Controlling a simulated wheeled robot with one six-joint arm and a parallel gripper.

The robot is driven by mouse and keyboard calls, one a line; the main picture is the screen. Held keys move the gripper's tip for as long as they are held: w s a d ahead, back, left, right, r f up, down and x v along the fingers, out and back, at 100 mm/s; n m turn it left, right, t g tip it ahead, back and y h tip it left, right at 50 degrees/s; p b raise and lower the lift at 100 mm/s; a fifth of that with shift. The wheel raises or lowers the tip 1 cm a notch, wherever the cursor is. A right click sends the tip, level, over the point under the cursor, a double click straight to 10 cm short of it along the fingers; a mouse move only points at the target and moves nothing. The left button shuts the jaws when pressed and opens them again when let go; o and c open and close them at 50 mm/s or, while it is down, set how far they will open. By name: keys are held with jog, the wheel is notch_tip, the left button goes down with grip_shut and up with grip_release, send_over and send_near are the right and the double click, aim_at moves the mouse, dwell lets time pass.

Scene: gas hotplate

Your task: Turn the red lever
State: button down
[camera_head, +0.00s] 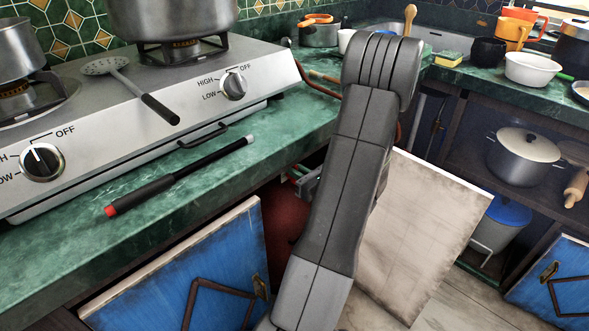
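No red lever can be made out; my own arm covers the middle of the view. An open cabinet under the green counter holds a dark red rounded body (287,222), partly hidden behind my arm and the door. A small grey part (308,183) shows at the cabinet opening, just left of my arm. It may be part of my gripper, but its fingers cannot be made out. An orange-red hose (322,88) runs from the stove's right side and passes behind my arm.
The gas stove (262,100) has two knobs, pots and a skimmer. A black lighter with a red end (180,175) lies on the counter (60,262). A blue cabinet door (185,275) stands open at left, a pale door panel (425,235) at right. Shelves hold a lidded pot (522,160).

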jog(key=shift+r, duration=0.1)
jog(key=m+p, duration=0.2)
jog(key=p, duration=0.1)
jog(key=m+p, duration=0.2)
jog(key=shift+w+d+r, duration=0.1)
jog(key=shift+w+d, duration=0.2)
jog(key=shift+w+d+f+m+p, duration=0.2)
jog(key=shift+f+m+p, duration=0.3)
jog(key=shift+m+p, duration=1.45)
jog(key=shift+w+d+f+m+p, duration=0.15)
jog(key=shift+f+m+p, duration=0.3)
jog(key=shift+m+p, duration=1.5)
jog(key=shift+w+d+f+m+p, duration=0.2)
jog(key=shift+f+m+p, duration=0.5)
jog(key=shift+m, duration=2.2)
jog(key=shift+r, duration=0.15)
jog(key=c, duration=1.5)
grip_release()
